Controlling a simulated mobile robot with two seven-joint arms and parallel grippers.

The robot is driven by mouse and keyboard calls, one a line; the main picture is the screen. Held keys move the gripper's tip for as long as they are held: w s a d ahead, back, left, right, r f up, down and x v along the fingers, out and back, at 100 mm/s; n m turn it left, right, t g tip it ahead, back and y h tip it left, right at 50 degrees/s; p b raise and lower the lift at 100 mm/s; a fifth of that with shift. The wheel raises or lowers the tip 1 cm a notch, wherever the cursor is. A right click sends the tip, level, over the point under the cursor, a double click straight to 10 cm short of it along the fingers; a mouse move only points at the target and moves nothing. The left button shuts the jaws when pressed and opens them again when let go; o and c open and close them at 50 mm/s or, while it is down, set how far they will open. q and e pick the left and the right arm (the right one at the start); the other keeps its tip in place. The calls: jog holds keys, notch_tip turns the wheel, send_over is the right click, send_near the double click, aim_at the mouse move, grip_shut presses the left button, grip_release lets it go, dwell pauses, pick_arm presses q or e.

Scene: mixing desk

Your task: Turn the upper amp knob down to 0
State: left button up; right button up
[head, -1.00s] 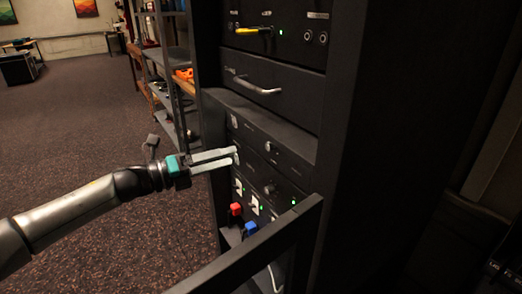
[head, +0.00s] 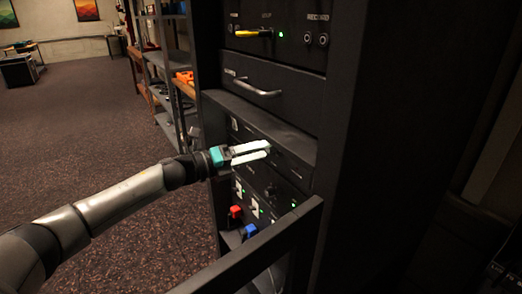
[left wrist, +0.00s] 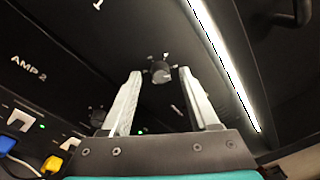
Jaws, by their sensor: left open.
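The upper amp knob (left wrist: 160,72) is a small dark round knob with marks around it, on a black rack panel. In the left wrist view it sits between the tips of my left gripper (head: 268,149), with a gap on each side. My right gripper is not in view.
A drawer handle (head: 258,88) and a yellow-handled item (head: 254,33) are higher on the rack. A red plug (head: 235,211) and a blue plug (head: 250,230) are below. A dark frame (head: 285,236) stands out at the lower front. Open carpet lies left.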

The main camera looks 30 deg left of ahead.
pick_arm(q)
jog(key=shift+w+d, duration=0.25)
jog(key=shift+w, duration=0.1)
grip_shut()
dwell(0.4)
